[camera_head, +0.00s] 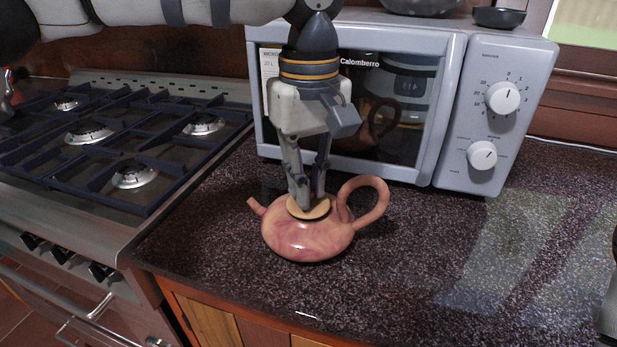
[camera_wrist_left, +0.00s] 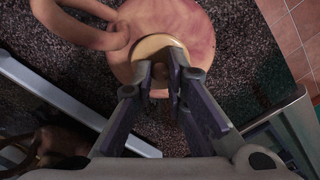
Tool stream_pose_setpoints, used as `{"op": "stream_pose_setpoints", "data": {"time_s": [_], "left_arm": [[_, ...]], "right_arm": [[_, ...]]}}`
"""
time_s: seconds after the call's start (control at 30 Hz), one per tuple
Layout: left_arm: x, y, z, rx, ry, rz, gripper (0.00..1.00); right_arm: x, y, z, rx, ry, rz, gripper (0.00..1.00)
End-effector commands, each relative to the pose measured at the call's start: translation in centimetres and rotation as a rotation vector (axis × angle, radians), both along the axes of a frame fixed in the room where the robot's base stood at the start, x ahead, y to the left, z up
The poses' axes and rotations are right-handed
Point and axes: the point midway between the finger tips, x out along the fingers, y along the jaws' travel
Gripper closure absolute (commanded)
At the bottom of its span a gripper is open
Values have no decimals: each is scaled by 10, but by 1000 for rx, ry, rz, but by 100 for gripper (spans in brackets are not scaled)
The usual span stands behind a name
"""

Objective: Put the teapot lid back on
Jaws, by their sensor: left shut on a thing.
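The teapot (camera_head: 300,240), pinkish tan, stands upright on the dark speckled counter, with its spout to the left and loop handle to the right. My left gripper (camera_head: 306,204) points down over its top and is shut on the teapot lid (camera_head: 322,211), a pale round disc. The lid is at the teapot's opening; I cannot tell whether it is fully seated. In the left wrist view the gripper (camera_wrist_left: 165,75) covers part of the lid (camera_wrist_left: 150,45), with the teapot (camera_wrist_left: 195,18) below. My right gripper is not clearly seen.
A grey microwave (camera_head: 450,110) stands close behind the teapot and left gripper. A gas stove (camera_head: 120,140) is at the left. The counter (camera_head: 430,260) is clear to the right. A grey thing (camera_head: 608,315), cut off at the right edge, is unclear.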

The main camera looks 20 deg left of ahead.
Motion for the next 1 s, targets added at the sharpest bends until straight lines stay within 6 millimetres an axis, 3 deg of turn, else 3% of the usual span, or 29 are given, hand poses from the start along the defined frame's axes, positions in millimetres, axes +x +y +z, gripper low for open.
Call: {"op": "stream_pose_setpoints", "data": {"time_s": [1.0], "left_arm": [[0, 0, -5, -1, -1, 1, 100]], "right_arm": [[0, 0, 0, 0, 0, 0, 64]]}}
